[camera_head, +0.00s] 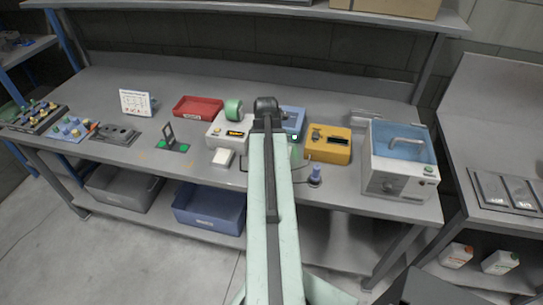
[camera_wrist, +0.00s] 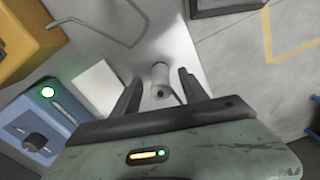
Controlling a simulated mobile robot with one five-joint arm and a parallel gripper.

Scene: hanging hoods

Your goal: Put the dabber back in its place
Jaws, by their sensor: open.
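A small pale grey cylinder (camera_wrist: 160,76) with a dark spot on its near end shows between the fingers in the wrist view. It looks like the dabber, but I cannot be sure. My gripper (camera_wrist: 157,88) is open around its sides, with a gap to each finger. In the head view my arm hides the gripper's fingertips and the bench below them. A small blue-violet upright piece (camera_head: 315,174) on a dark round base stands near the front edge, just right of my arm. I cannot tell whether it is the same piece as the cylinder.
A blue device (camera_wrist: 35,125) with a green light and a yellow device (camera_head: 328,143) stand behind. A white pad (camera_wrist: 97,87) lies beside the cylinder, and a bent wire (camera_wrist: 125,38) lies nearby. A beige device (camera_head: 232,131) stands left, a blue-topped bath (camera_head: 400,160) right.

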